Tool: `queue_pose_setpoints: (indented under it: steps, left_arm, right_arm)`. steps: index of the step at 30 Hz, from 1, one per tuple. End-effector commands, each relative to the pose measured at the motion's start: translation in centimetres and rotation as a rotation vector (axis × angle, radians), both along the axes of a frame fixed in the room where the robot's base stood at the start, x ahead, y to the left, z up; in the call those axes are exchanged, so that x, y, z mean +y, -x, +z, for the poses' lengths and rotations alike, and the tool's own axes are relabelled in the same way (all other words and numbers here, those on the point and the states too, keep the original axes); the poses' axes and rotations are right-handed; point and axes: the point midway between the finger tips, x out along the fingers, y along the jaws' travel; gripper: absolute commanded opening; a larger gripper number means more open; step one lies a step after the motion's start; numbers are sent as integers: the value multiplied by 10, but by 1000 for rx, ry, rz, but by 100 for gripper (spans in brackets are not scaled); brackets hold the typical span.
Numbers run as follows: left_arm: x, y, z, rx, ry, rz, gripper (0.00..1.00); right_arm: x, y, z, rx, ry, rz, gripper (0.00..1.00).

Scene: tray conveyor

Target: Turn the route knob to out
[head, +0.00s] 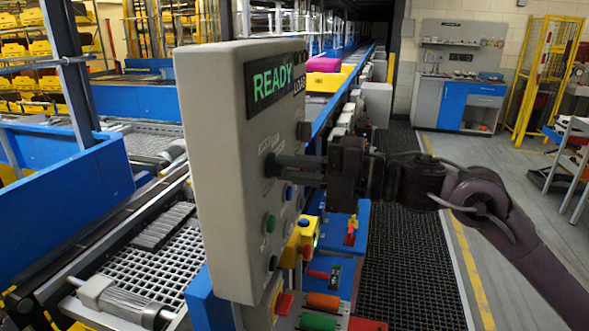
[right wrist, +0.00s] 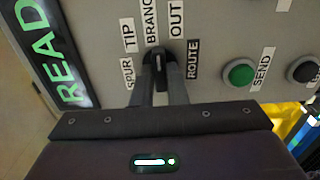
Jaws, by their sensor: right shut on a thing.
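A beige control box (head: 215,150) with a green READY display (head: 272,80) stands before me. The black route knob (right wrist: 157,60) is on its face, with a white pointer line. Labels SPUR, TIP, BRANCH and OUT (right wrist: 176,18) sit around it, and a ROUTE label (right wrist: 192,60) is beside it. The pointer runs roughly up the wrist picture, near BRANCH and OUT; I cannot tell exactly which it marks. My right gripper (head: 275,165) has its fingers on both sides of the knob; the wrist view shows them too (right wrist: 159,80). My left gripper is not in view.
A green SEND button (right wrist: 239,74) and a black button (right wrist: 303,70) are close to the knob. A yellow box (head: 300,240) is below the panel. A conveyor with a magenta item (head: 323,65) runs behind. Black floor matting (head: 410,220) lies to the right.

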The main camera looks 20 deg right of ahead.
Motion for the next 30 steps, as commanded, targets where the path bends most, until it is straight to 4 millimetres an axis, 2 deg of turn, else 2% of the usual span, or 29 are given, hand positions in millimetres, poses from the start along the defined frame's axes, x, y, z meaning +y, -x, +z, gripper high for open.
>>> queue_pose_setpoints:
  steps: [15,30]
  left_arm:
    - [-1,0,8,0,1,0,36]
    - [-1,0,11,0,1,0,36]
  right_arm:
    - [0,0,0,346,-233,1,0]
    - [0,0,0,456,-307,0,0]
